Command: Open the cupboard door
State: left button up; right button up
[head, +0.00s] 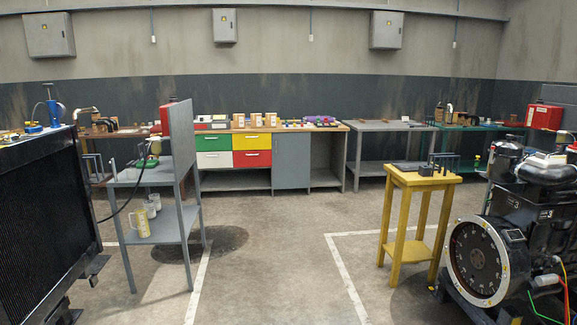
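A long workbench (215,131) stands against the back wall, far across the room. In its middle is a plain grey cupboard door (291,161), which looks shut. I cannot make out a handle on it at this distance. Left of the door are a green drawer (212,141), a yellow drawer (254,143), a white drawer (214,160) and a red drawer (252,159), all looking closed. Right of the door is an open shelf bay (325,178). Neither of my grippers is in view.
A grey stand (165,234) with mugs and a black radiator (42,215) are on the left. A yellow stool-like table (410,250) and an engine (525,220) are on the right. The floor (270,240) between them is clear up to the bench.

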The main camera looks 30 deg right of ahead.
aim_at(291, 150)
jog(key=i+l+z, duration=0.9)
jog(key=i, duration=0.75)
jog(key=i+j+z, duration=0.1)
jog(key=i+z, duration=0.2)
jog(key=i, duration=5.15)
